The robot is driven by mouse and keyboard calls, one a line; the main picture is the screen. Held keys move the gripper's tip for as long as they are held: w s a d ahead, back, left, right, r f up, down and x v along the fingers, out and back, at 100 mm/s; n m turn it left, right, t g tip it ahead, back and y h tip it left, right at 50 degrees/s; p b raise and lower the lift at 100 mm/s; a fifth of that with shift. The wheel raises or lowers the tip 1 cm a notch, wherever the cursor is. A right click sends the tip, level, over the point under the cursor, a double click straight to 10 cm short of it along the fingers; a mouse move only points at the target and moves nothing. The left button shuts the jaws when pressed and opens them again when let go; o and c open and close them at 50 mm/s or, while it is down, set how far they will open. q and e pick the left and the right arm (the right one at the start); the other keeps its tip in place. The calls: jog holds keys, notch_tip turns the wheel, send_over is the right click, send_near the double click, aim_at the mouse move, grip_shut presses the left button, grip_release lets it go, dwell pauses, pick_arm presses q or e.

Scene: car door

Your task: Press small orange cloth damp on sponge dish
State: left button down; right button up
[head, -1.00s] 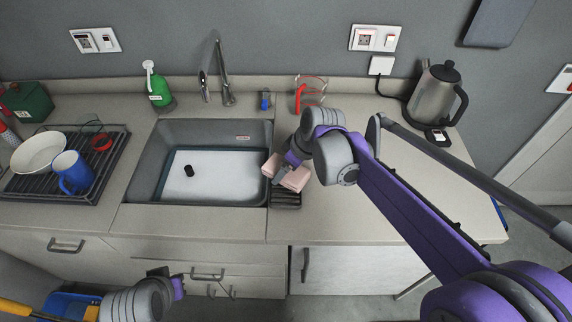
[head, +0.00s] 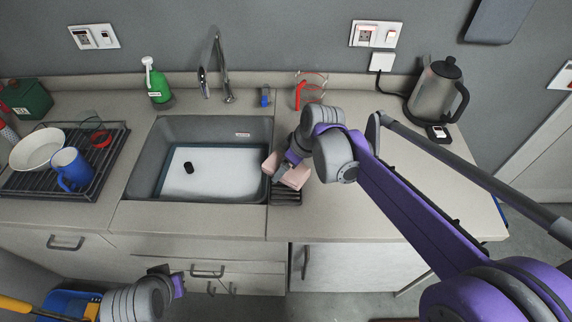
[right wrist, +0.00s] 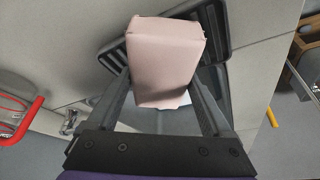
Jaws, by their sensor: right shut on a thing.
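A pale pinkish-orange, block-like folded cloth (head: 297,177) shows on both sides of my right gripper (head: 281,171). In the right wrist view the cloth (right wrist: 163,60) sits between the two dark fingers (right wrist: 158,98), which are shut on it. The dark ribbed sponge dish (head: 286,199) lies right of the sink, under the cloth. In the right wrist view the dish (right wrist: 207,17) shows behind the cloth, partly hidden by it. I cannot tell whether the cloth touches the dish. My left gripper (head: 172,282) hangs low in front of the drawers; its fingers are unclear.
The sink (head: 150,165) holds water and a small black object (head: 188,168). A tap (head: 226,85), a green bottle (head: 158,88) and a red-handled item (head: 301,95) stand behind. A dish rack (head: 100,175) is left, a kettle (head: 437,92) right.

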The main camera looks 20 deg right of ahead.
pick_arm(q)
jog(key=shift+s+f, duration=0.15)
jog(key=shift+f, duration=0.2)
pick_arm(e)
jog(key=shift+f, duration=0.5)
dwell(0.7)
pick_arm(q)
jog(key=shift+r, duration=0.25)
dwell(3.4)
jog(key=shift+r, duration=0.15)
pick_arm(e)
jog(key=shift+r, duration=0.15)
dwell(0.3)
jog(key=shift+a+r, duration=0.1)
jog(key=shift+r, duration=0.1)
jog(key=shift+w+r+p, duration=0.1)
jog(key=shift+r+p, duration=1.5)
jog(key=shift+r, duration=0.9)
jog(key=shift+r+p, duration=1.15)
jog(key=shift+r, duration=1.1)
pick_arm(q)
jog(key=w+r, duration=0.3)
jog(key=r, duration=0.4)
jog(key=shift+w+r+t, duration=0.3)
jog(key=shift+w, duration=0.05)
pick_arm(e)
jog(key=shift+f, duration=0.1)
